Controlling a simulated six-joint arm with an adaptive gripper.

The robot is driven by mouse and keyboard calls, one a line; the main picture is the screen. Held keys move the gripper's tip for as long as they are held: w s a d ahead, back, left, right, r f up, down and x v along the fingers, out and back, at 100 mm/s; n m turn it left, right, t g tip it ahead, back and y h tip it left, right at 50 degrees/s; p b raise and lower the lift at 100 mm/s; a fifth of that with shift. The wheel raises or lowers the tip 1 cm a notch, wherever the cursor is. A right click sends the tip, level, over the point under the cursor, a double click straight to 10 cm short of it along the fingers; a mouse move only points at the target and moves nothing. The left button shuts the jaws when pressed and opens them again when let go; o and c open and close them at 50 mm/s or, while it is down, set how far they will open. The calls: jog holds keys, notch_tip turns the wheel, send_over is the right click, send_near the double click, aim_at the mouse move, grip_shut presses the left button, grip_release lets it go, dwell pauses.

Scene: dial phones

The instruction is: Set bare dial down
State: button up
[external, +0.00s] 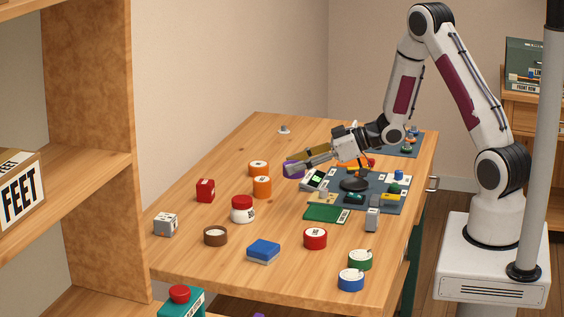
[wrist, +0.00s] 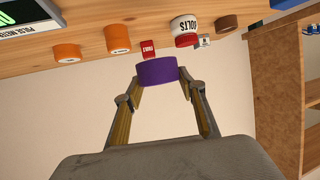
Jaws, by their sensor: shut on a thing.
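My gripper (external: 300,166) is shut on a purple round piece (wrist: 157,72), which seems to be the bare dial. In the wrist view the piece sits between the two fingertips, its plain purple side showing, with no marking visible. In the external view the purple piece (external: 290,170) is partly hidden by the fingers. It appears to be above the table, left of the dark mat (external: 385,205); whether it touches the wood cannot be told. The orange round pieces (external: 258,168) stand near it on the table.
Red, green and blue round pieces stand at the front right. Bare wood lies at the far left.

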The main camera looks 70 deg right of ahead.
jog(key=w+d, duration=0.4)
jog(key=w, duration=0.8)
jog(key=w+d, duration=0.4)
jog(key=w, duration=0.9)
jog(key=shift+d+r, duration=0.2)
jog(key=shift+r, duration=0.05)
send_over(224, 185)
jog(key=shift+a+f, duration=0.15)
jog(key=shift+f, duration=3)
jog(key=shift+f, duration=1.9)
jog(key=shift+f, duration=0.1)
jog(key=o, duration=1.2)
